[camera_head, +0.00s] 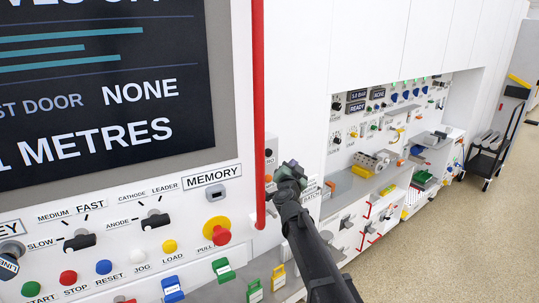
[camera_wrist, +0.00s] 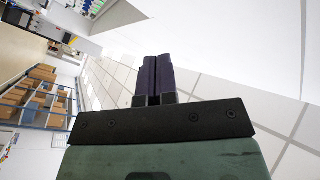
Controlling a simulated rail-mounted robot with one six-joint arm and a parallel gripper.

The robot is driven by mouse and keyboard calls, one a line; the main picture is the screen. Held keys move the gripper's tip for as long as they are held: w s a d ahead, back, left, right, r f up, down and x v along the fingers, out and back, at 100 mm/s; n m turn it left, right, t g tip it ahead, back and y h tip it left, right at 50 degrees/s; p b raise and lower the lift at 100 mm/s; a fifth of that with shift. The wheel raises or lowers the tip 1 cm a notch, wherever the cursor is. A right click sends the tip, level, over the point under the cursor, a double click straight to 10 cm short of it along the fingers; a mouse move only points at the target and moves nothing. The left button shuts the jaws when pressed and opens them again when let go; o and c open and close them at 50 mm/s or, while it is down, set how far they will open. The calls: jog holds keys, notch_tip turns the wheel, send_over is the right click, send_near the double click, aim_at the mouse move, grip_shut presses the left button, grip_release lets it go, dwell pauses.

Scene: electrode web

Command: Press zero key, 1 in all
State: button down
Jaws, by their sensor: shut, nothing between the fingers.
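My gripper (camera_head: 290,173) is at the end of my dark arm in the head view, just right of the red vertical bar, in front of the white panels. In the wrist view its two dark fingers (camera_wrist: 152,75) are together, with nothing between them. I cannot make out a key marked zero in either view.
The red bar (camera_head: 258,110) stands upright close to my gripper. The console at left has a screen (camera_head: 100,80), knobs, coloured buttons and a red pull button (camera_head: 221,236). A long equipment bench (camera_head: 375,185) runs to the right. In the wrist view, shelves with boxes (camera_wrist: 40,95) stand at left.

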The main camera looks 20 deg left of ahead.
jog(key=w+a, duration=0.4)
jog(key=a, duration=0.3)
jog(key=shift+w+a, duration=0.2)
jog(key=shift+w, duration=0.1)
dwell(1.8)
jog(key=shift+w+a, duration=0.2)
jog(key=shift+a, duration=0.15)
jog(key=shift+w+a, duration=0.25)
jog(key=shift+a, duration=0.15)
dwell(0.6)
jog(key=shift+s+d, duration=0.45)
jog(key=shift+d, duration=0.3)
jog(key=s+d, duration=0.1)
jog(key=d, duration=0.1)
jog(key=s+d, duration=0.1)
jog(key=d, duration=0.1)
jog(key=shift+s+d, duration=0.1)
jog(key=shift+s, duration=0.25)
